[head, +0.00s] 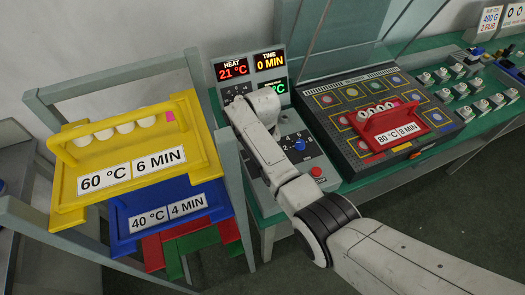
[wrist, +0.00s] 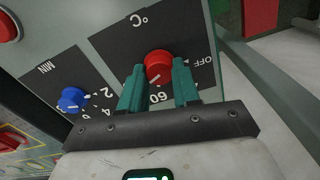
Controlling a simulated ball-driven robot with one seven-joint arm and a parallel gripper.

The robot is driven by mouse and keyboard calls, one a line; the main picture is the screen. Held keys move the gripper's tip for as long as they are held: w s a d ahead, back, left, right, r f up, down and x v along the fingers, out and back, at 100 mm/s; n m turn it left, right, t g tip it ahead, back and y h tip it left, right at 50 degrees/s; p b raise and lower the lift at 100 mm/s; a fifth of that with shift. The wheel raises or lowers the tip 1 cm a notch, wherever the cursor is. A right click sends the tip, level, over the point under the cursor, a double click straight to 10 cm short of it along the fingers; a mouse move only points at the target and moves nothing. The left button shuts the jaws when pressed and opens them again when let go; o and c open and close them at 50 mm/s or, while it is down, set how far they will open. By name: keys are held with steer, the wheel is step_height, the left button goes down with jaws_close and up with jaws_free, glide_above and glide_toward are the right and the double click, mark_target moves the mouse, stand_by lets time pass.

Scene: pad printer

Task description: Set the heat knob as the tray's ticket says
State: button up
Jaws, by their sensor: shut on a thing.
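The red heat knob (wrist: 159,63) sits on a dark dial plate marked °C, OFF and 60. My gripper (wrist: 158,68) is shut on this knob, one green finger on each side. The knob's pointer is too small to read surely. In the head view, my wrist hides the knob and fingers. The heat display (head: 232,69) reads 21 °C and the time display (head: 270,60) reads 0 MIN. A red tray (head: 376,124) with several white pieces stands on the machine's dark coloured-square plate. Its ticket (head: 402,134) appears to read 80 °C, 8 MIN.
A blue time knob (wrist: 73,99) sits beside the heat dial. A red button (head: 316,171) is on the panel's lower edge. A yellow tray (head: 70,196) marked 60 °C, 6 MIN and a blue tray (head: 125,229) marked 40 °C, 4 MIN are on the left rack.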

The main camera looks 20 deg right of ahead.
steer(key=shift+r+m, duration=0.1)
steer(key=shift+m, duration=0.5)
steer(key=o, duration=1.1)
steer(key=shift+c, duration=0.2)
step_height(320, 180, up, 11)
steer(key=b, duration=0.1)
